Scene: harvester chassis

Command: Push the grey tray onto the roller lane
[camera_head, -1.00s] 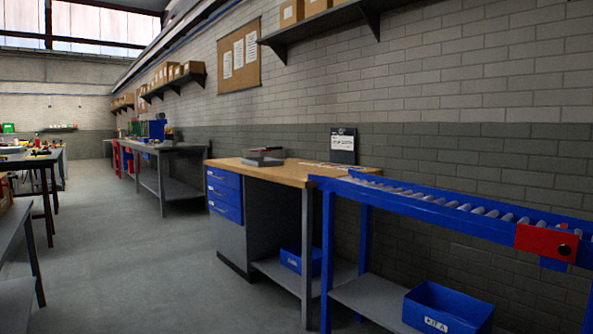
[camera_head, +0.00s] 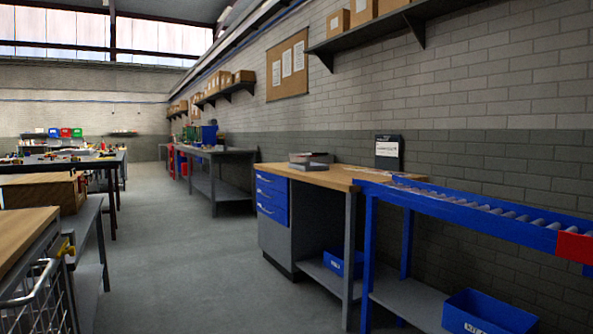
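A grey tray (camera_head: 311,163) sits on the wooden top of the workbench (camera_head: 330,178), near its far left part. It is small in view, and its contents cannot be made out. The blue-framed roller lane (camera_head: 490,208) meets the bench's right end and runs off to the right edge of the view. A red block (camera_head: 574,247) is fixed on its near side rail. My gripper is not in view.
The aisle floor (camera_head: 195,262) ahead is clear. Tables, a wooden box (camera_head: 45,191) and a wire basket (camera_head: 37,298) line the left side. Blue bins sit under the bench (camera_head: 343,263) and under the lane (camera_head: 489,312). A black-backed card (camera_head: 388,153) stands at the wall.

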